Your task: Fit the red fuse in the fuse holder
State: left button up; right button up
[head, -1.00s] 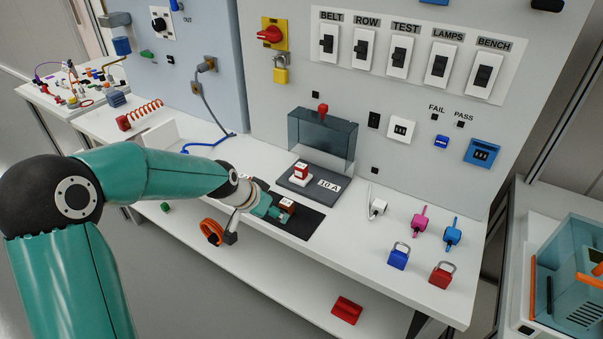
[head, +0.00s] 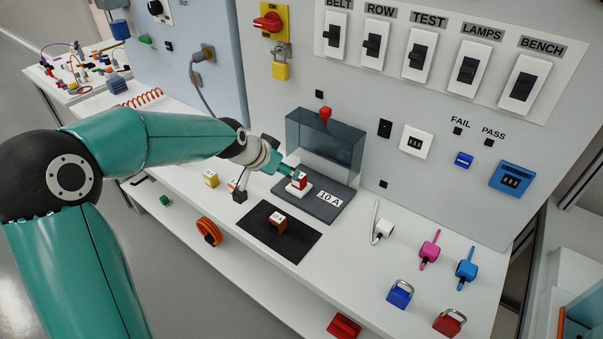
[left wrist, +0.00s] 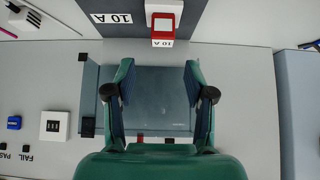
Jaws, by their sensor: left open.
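The red fuse (head: 303,181) sits upright at the white fuse holder (head: 294,190) on a dark grey base marked 10 A (head: 320,203). In the left wrist view the red fuse (left wrist: 163,42) shows its labelled face, in front of the white holder (left wrist: 163,6). I cannot tell how deeply it is seated. My left gripper (head: 288,174) is beside the fuse in the head view. In the left wrist view its fingers (left wrist: 158,65) are open and empty, with the fuse just beyond the tips. My right gripper is not in view.
A clear raised cover (head: 325,140) stands behind the base. A brown fuse (head: 279,224) lies on a black mat (head: 262,243) in front. A yellow block (head: 211,179) is at left. Padlocks (head: 400,294) and tags stand at right. Some bench is clear.

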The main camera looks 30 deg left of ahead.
pick_arm(q)
jog(key=x, duration=0.2)
jog(key=b+x, duration=0.1)
jog(key=x, duration=0.5)
jog(key=shift+a+f, duration=0.15)
jog(key=shift+a, duration=0.1)
jog(key=shift+w+f+b, duration=0.45)
jog(key=shift+f+b, duration=0.05)
jog(key=shift+c, duration=0.2)
grip_shut()
notch_tip(320, 180, up, 8)
jog(key=p, duration=0.5)
jog(key=shift+r, duration=0.1)
